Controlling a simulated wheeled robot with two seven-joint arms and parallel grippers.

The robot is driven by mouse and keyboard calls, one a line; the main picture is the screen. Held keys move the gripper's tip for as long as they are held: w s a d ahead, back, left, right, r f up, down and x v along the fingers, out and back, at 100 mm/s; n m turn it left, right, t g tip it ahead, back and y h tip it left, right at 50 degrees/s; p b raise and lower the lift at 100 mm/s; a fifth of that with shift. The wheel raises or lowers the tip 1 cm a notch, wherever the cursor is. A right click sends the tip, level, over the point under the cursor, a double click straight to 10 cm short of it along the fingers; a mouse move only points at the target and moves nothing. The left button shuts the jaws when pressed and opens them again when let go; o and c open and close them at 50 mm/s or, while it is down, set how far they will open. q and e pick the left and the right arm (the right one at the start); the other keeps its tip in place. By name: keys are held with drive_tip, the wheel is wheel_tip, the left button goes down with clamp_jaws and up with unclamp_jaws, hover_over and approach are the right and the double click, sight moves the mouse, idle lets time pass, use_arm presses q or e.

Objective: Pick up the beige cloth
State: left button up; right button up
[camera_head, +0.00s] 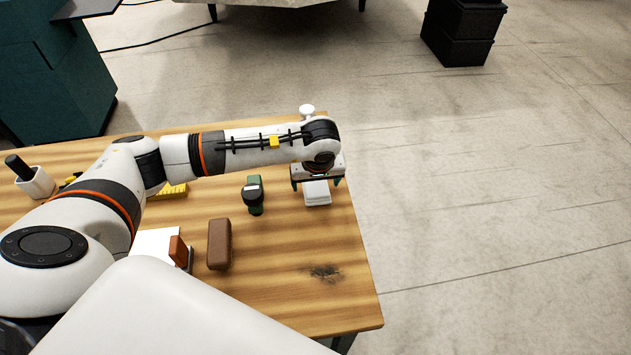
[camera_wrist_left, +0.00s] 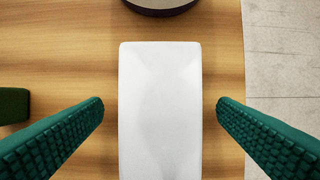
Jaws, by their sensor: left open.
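A pale, nearly white folded cloth (camera_head: 317,194) lies flat near the right edge of the wooden table; no clearly beige cloth shows. My left gripper (camera_head: 317,184) points down right over this cloth. In the left wrist view the cloth (camera_wrist_left: 160,120) is a smooth upright rectangle, cut off by the lower picture edge. The green ribbed fingers of my left gripper (camera_wrist_left: 160,104) are apart, one on each side of it, with a gap on both sides. Nothing is held. My right gripper does not show.
On the wooden table (camera_head: 290,295), a green and black item (camera_head: 254,196) and a brown block (camera_head: 219,244) stand left of the cloth. A dark-sided round object (camera_wrist_left: 160,5) is just beyond the cloth. The table's right edge is close; its front right is clear except a dark mark.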

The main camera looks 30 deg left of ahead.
sight(316, 183)
use_arm(q)
drive_tip(key=c, duration=1.1)
drive_tip(key=shift+o, duration=0.2)
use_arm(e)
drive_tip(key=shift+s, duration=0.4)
use_arm(q)
drive_tip(key=shift+r, duration=0.1)
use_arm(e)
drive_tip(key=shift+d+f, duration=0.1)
